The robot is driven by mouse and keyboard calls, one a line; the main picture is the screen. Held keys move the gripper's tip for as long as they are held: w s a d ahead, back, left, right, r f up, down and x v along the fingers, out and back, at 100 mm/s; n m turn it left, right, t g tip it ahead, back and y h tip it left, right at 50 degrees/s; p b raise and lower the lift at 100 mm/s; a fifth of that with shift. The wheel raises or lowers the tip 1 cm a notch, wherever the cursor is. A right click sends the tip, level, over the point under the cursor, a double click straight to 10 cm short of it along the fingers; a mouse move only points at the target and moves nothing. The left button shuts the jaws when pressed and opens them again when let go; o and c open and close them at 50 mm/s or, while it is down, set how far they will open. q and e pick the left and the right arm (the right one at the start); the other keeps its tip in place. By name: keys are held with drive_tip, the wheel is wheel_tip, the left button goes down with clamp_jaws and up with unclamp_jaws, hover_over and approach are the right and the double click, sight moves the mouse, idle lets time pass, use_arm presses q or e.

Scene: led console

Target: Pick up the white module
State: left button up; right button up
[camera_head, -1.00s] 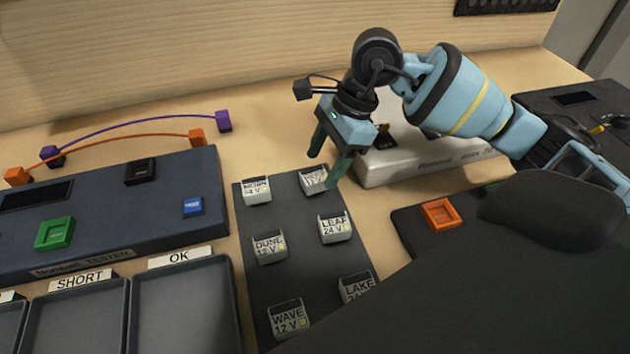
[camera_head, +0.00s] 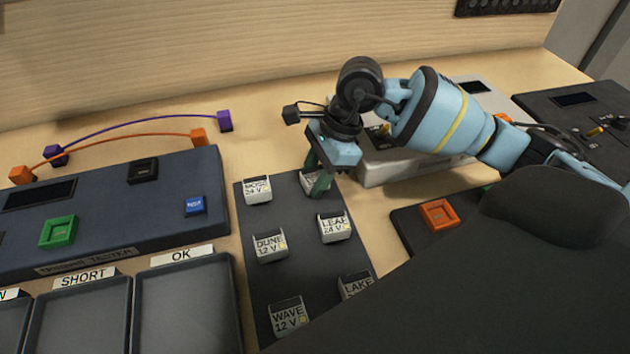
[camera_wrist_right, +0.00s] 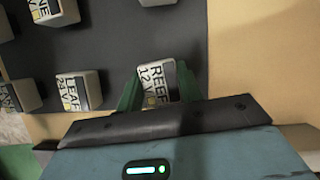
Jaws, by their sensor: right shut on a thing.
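Several white modules with printed labels stand on a dark mat (camera_head: 299,213): the MOSS 24 V module (camera_head: 257,189), the DUNE 12 V module (camera_head: 270,247), the LEAF 24 V module (camera_head: 334,229), the WAVE 12 V module (camera_head: 288,316) and the LAKE module (camera_head: 355,286). My right gripper (camera_head: 317,178) is shut on the REEF 12 V module at the mat's far right corner. In the right wrist view the REEF module (camera_wrist_right: 157,83) sits between the green fingers, label visible. In the head view the fingers partly hide it. My left gripper is not in view.
A tester box (camera_head: 110,215) with buttons and a screen stands at left, with the SHORT tray (camera_head: 80,318) and OK tray (camera_head: 185,303) before it. A pale case (camera_head: 400,170) stands close behind my right gripper. Orange and purple leads (camera_head: 140,121) lie at the back left.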

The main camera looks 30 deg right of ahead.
sight(315, 175)
drive_tip(key=shift+r, duration=5.05)
